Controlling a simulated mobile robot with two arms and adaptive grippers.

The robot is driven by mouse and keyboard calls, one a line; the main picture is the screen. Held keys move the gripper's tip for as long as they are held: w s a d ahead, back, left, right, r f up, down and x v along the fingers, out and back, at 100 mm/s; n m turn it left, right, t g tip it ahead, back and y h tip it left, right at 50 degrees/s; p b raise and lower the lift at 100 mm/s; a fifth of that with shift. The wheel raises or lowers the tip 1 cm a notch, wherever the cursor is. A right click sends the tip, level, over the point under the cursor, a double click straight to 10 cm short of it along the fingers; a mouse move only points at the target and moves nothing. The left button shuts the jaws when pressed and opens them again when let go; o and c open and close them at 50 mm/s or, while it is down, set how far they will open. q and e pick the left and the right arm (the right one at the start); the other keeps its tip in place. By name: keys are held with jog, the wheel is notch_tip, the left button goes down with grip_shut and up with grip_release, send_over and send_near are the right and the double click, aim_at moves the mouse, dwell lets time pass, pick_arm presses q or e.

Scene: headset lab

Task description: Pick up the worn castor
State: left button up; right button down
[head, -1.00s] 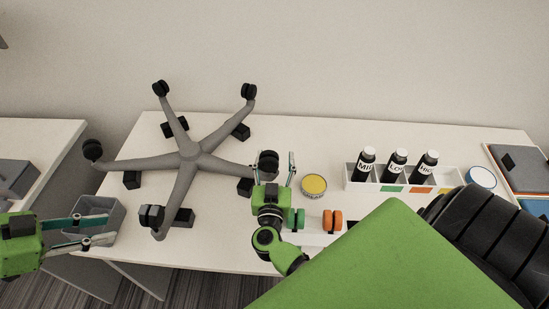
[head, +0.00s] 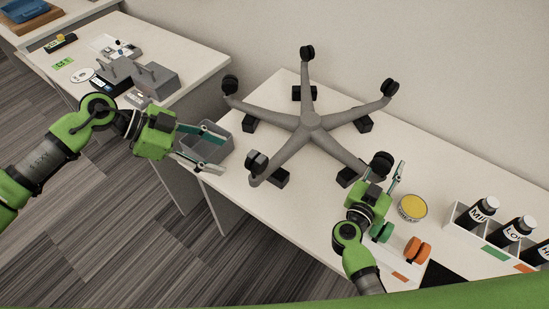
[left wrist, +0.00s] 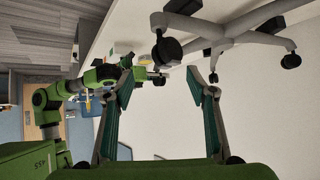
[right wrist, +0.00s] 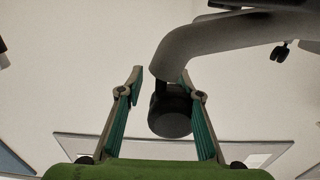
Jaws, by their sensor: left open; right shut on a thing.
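An upturned grey five-star chair base (head: 311,128) stands on black blocks on the white table, with black castors at its leg ends. My right gripper (head: 386,178) is shut on the castor (head: 381,162) at the leg nearest the yellow tin. In the right wrist view that castor (right wrist: 170,113) sits between the fingers, still at the leg's end. Another castor (head: 257,162), at the front left leg, has a paler grey face. I cannot tell which castor is the worn one. My left gripper (head: 224,156) is open and empty, its fingers across the grey bin (head: 201,151).
A white rack (head: 471,233) holds black bottles. A second table (head: 190,62) with small items stands at the left. Bare tabletop shows in front of the chair base.

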pick_arm(q)
jog(key=w+d+r+m+g+y, duration=0.1)
jog(key=d+r+m+y, duration=0.3)
jog(key=m, duration=0.9)
jog(key=w+d+r+m+y, duration=0.1)
jog(key=d+r+m+y, duration=0.35)
jog(key=m, duration=0.85)
jog(key=y, duration=0.2)
send_over(256, 157)
jog(key=s, duration=0.1)
jog(key=f, duration=0.8)
jog(key=shift+a+f, duration=0.2)
jog(key=shift+a, duration=0.1)
jog(key=shift+w+d+f, duration=0.15)
jog(key=shift+d+f, duration=0.05)
jog(key=shift+f, duration=1.15)
jog(key=shift+w+d+f, duration=0.1)
jog(key=shift+d+f, duration=0.05)
jog(key=shift+f, duration=1.2)
jog(key=c, duration=1.2)
